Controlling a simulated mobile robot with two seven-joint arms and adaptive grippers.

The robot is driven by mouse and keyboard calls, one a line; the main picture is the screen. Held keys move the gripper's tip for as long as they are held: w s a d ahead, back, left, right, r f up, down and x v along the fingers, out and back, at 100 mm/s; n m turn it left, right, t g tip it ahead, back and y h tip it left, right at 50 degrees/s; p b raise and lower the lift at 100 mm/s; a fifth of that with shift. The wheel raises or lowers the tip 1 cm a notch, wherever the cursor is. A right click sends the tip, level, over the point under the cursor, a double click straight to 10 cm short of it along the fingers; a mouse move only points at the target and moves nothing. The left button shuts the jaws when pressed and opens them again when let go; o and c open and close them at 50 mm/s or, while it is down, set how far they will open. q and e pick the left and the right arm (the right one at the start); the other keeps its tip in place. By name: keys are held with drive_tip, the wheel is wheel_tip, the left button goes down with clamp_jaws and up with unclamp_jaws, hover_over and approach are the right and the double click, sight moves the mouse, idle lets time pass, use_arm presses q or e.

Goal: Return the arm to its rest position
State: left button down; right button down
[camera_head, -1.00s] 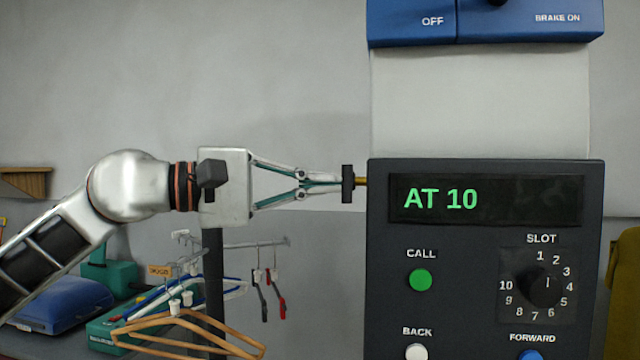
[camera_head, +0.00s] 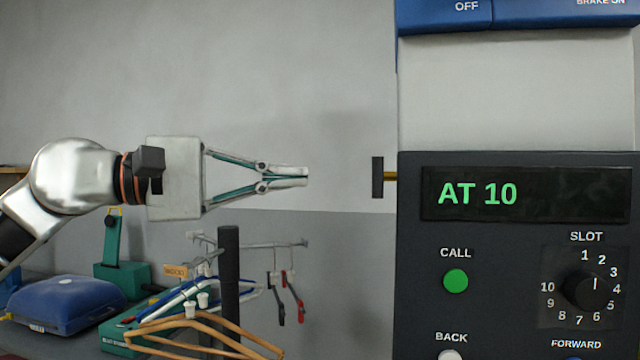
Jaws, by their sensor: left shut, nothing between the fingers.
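My left gripper (camera_head: 306,177) comes in from the left, level, with its fingers closed together and nothing between them. Its tips point right at a dark flat handle (camera_head: 377,177) on a short brass stem at the left side of the control box. A clear gap of wall shows between the tips and the handle. My left arm (camera_head: 75,178) reaches back to the left edge. My right gripper is not in view.
The dark control box (camera_head: 415,290) fills the right; its display (camera_head: 525,193) reads AT 10. Below my left arm are a dark post (camera_head: 229,275), wooden hangers (camera_head: 200,326), a rail with clip hangers (camera_head: 285,290) and a blue case (camera_head: 68,303).

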use_arm(q)
drive_tip(key=w+a+f+n+t+h, duration=0.1)
drive_tip(key=w+a+f+n+t, duration=0.15)
drive_tip(key=f+n, duration=0.7)
drive_tip(key=w+a+f+n+t, duration=0.2)
drive_tip(key=f+n+t, duration=0.2)
drive_tip(key=f+n, duration=0.55)
drive_tip(key=w+a+f+n+t+h, duration=0.1)
drive_tip(key=w+a+f+n+t, duration=0.15)
drive_tip(key=f+n, duration=0.75)
drive_tip(key=s+a+f+n+t+y, duration=0.1)
drive_tip(key=a+f+n+y, duration=0.1)
drive_tip(key=f+n+y, duration=0.4)
drive_tip(key=s+a+f+n+t+y, duration=0.1)
drive_tip(key=a+f+n+t+y, duration=0.15)
drive_tip(key=f+n, duration=0.6)
drive_tip(key=s+a+f+n+t+y, duration=0.1)
drive_tip(key=a+f+n+y, duration=0.2)
drive_tip(key=f+n, duration=0.45)
drive_tip(key=s+a+f+n+g+y, duration=0.2)
drive_tip(key=s+f+n+g, duration=0.2)
drive_tip(key=s+f, duration=0.8)
drive_tip(key=s+a+f+n+g+y, duration=0.3)
drive_tip(key=s+f+n, duration=0.6)
drive_tip(key=f, duration=0.8)
drive_tip(key=s+g, duration=0.1)
drive_tip(key=s, duration=0.1)
drive_tip(key=shift+s+n+p, duration=0.3)
drive_tip(key=shift+s, duration=0.05)
drive_tip(key=shift+a+f, duration=0.1)
